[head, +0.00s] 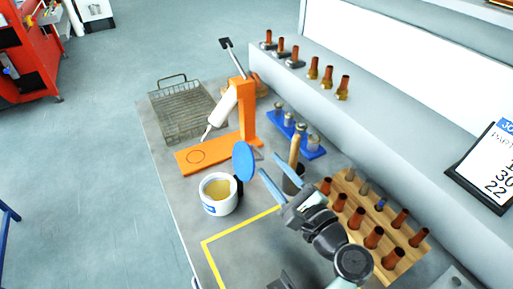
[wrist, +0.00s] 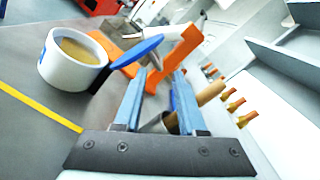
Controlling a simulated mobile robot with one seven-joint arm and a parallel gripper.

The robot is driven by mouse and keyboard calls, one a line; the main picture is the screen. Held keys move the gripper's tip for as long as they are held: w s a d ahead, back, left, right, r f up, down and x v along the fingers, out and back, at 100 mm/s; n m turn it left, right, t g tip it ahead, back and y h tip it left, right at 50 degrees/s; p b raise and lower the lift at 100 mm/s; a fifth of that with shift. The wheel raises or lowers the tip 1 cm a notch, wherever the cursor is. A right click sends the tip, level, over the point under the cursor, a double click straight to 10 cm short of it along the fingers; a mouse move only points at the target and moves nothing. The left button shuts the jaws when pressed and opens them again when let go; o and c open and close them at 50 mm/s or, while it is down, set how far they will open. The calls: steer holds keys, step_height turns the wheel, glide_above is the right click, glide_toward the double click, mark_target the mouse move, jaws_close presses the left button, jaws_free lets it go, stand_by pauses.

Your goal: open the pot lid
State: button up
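The white pot (head: 219,207) stands on the bench with yellowish-brown contents visible inside. Its blue lid (head: 243,161) stands raised, roughly upright, at the pot's right rim above a black hinge piece (head: 238,187). In the wrist view the pot (wrist: 72,74) is at the upper left, and the lid (wrist: 137,52) tilts up to its right, away from the opening. My gripper (head: 268,163) has two blue fingers spread apart with nothing between them. It is just right of the lid; in the wrist view the gripper (wrist: 159,72) points near the lid's right edge. Whether they touch is unclear.
An orange dispenser stand (head: 248,112) with a white cartridge is behind the pot. A wire basket (head: 182,108) lies at the back left. A dark cup with a wooden-handled tool (head: 295,150) and a wooden rack (head: 341,187) with several brown-topped pieces stand close right of my gripper.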

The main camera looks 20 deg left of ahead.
mark_target(263, 157)
steer(key=x, duration=0.7)
steer(key=shift+a, duration=0.15)
jaws_close()
steer(key=shift+w+r, duration=0.1)
